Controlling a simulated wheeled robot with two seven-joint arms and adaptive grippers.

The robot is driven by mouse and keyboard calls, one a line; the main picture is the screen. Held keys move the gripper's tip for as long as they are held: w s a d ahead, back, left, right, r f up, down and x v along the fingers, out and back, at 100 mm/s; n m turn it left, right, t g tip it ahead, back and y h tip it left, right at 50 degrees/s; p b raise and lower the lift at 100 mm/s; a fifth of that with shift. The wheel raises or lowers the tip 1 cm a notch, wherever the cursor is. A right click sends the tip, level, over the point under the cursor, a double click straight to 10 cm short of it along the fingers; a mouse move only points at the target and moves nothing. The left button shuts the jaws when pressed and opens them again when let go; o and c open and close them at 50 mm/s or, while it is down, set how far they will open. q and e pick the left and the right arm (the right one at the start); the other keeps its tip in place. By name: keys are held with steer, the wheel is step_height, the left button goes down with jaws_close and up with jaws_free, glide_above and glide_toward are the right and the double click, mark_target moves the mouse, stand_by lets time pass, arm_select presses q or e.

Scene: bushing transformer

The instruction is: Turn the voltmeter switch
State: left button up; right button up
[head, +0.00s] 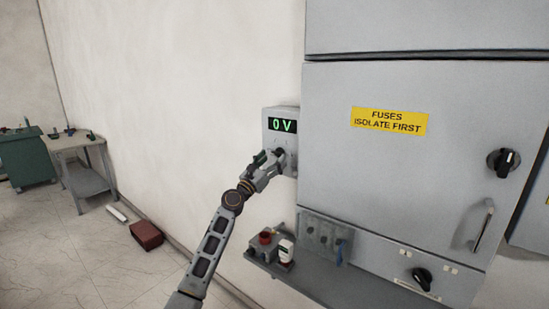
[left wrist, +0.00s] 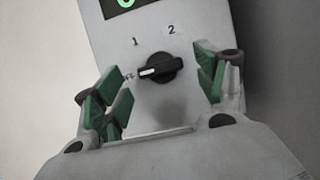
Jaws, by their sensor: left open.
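The voltmeter (head: 281,112) is a small grey box on the wall with a green "0 V" display in the head view. In the left wrist view, its black rotary switch (left wrist: 158,68) has a white pointer mark toward the left, at a label that looks like "OFF". Positions "1" and "2" are printed above it. My left gripper (head: 268,161) is in front of the voltmeter's lower part. In the left wrist view my left gripper (left wrist: 165,85) is open, with green-padded fingers on either side of the switch and apart from it. My right gripper is not seen.
A large grey cabinet (head: 400,180) with a yellow "FUSES ISOLATE FIRST" label stands right of the voltmeter. Below is a grey shelf (head: 330,284) with small items. A bench (head: 78,143) and red box (head: 146,235) are at the left. The floor between is mostly clear.

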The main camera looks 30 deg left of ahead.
arm_select(q)
steer(key=shift+x, duration=0.9)
steer(key=c, duration=1)
